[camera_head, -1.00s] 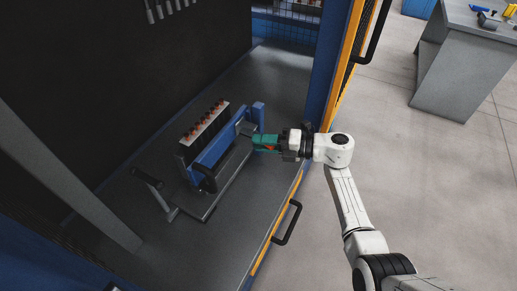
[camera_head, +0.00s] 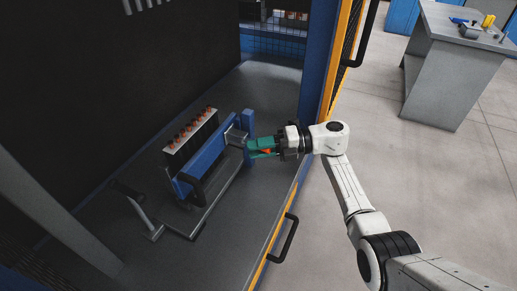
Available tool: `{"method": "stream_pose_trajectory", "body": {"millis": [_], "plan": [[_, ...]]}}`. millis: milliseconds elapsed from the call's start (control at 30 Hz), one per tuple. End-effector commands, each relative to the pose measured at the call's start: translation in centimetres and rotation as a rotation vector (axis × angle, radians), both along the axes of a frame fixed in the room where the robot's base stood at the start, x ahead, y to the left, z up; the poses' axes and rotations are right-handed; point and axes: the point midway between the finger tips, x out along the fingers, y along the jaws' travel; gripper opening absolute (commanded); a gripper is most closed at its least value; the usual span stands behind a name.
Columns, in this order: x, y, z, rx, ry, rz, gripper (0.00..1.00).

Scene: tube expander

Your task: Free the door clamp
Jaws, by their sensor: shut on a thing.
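My gripper (camera_head: 272,147) is at the end of the white arm, reaching in from the right over the door sill. It is shut on a green piece with an orange-red mark (camera_head: 262,146). The green piece's left end is close to a grey metal part (camera_head: 236,136) beside a blue upright post (camera_head: 249,125); I cannot tell whether they touch. These belong to a fixture with a blue bar (camera_head: 208,154). I cannot make out for certain which part is the door clamp. The fingertips are too small to see clearly.
A block with a row of orange-red tops (camera_head: 192,136) stands behind the blue bar. A bent metal handle (camera_head: 145,219) sticks out at the front left. The orange door frame edge (camera_head: 278,232) carries a black handle (camera_head: 285,239). A grey workbench (camera_head: 445,70) stands at the right on open floor.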

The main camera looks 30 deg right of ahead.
Motion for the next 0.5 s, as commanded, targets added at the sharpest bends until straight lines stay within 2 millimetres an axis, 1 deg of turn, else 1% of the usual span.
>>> {"method": "stream_pose_trajectory", "body": {"millis": [100, 133, 200, 300, 333, 500], "plan": [[0.11, 0.16, -0.06, -0.003, 0.001, 0.0, 0.0], [0.11, 0.16, -0.06, -0.003, 0.0, 0.0, 0.3], [0.09, 0.15, -0.05, -0.003, 0.0, 0.0, 0.37], [0.07, 0.11, -0.03, -0.002, 0.001, 0.0, 0.47], [0.06, 0.1, -0.03, -0.002, 0.001, 0.0, 0.48], [0.04, 0.06, -0.02, -0.001, 0.0, 0.0, 0.48]]}}
